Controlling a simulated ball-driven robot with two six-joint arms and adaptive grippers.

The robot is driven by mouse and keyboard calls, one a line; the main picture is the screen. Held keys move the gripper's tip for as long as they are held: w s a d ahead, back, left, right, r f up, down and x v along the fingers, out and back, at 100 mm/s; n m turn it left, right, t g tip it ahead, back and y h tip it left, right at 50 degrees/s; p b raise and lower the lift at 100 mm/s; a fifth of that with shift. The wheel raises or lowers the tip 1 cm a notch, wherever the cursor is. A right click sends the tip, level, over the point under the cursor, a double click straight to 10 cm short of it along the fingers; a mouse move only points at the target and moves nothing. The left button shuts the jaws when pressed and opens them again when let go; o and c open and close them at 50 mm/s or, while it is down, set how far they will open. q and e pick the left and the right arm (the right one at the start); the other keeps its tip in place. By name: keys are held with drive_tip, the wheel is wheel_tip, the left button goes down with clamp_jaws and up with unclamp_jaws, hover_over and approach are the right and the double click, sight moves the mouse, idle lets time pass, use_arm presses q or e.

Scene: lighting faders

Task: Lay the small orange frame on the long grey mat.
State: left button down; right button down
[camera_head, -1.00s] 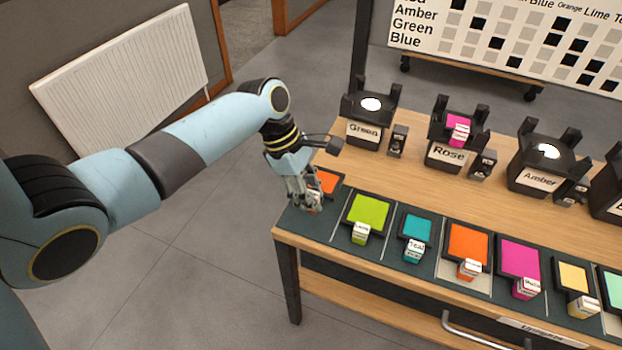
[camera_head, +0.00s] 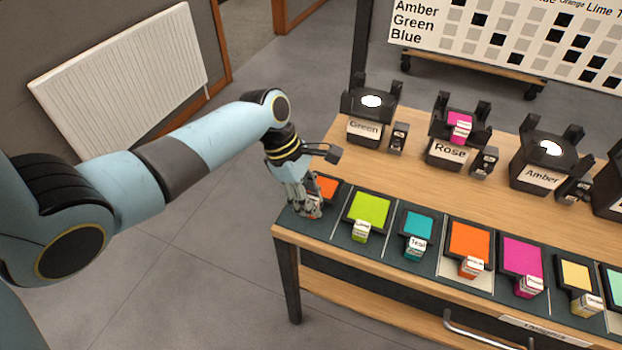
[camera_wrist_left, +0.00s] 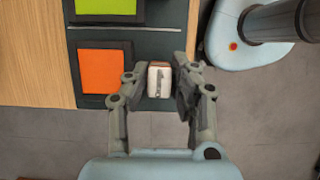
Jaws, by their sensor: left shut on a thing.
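The small orange frame (camera_head: 327,187) is a dark-edged orange square with a pale tab. It is at the left end of the long grey mat (camera_head: 292,222), left of the lime frame (camera_head: 369,211). In the left wrist view the orange square (camera_wrist_left: 100,71) appears flat over the mat (camera_wrist_left: 160,45); I cannot tell whether it touches. My left gripper (camera_head: 314,211) is shut on its tab, and the fingers (camera_wrist_left: 162,82) stand either side of the white tab in the wrist view. The fingers partly hide the frame in the head view. My right gripper is not in view.
Teal (camera_head: 418,224), larger orange (camera_head: 469,240), magenta (camera_head: 522,258) and yellow (camera_head: 575,274) frames lie in a row to the right. Black lamp stands labelled Green (camera_head: 365,131), Rose (camera_head: 449,152) and Amber (camera_head: 541,178) stand behind. Bare wood lies between.

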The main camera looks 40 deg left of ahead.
use_arm(q)
drive_tip(key=shift+f+b, duration=0.6)
drive_tip(key=shift+f, duration=0.65)
idle(0.3)
drive_tip(key=c, duration=1)
unclamp_jaws()
drive_tip(key=shift+c, duration=0.2)
drive_tip(key=shift+a+r, duration=0.1)
drive_tip(key=shift+r, duration=0.05)
drive_tip(key=d+r+p+v, duration=0.1)
drive_tip(key=d+p+v, duration=0.1)
drive_tip(key=p+v, duration=0.8)
drive_tip(key=v, duration=0.7)
drive_tip(key=shift+w+r, duration=0.15)
drive_tip(key=shift+r, duration=0.3)
drive_tip(key=shift+a, duration=0.1)
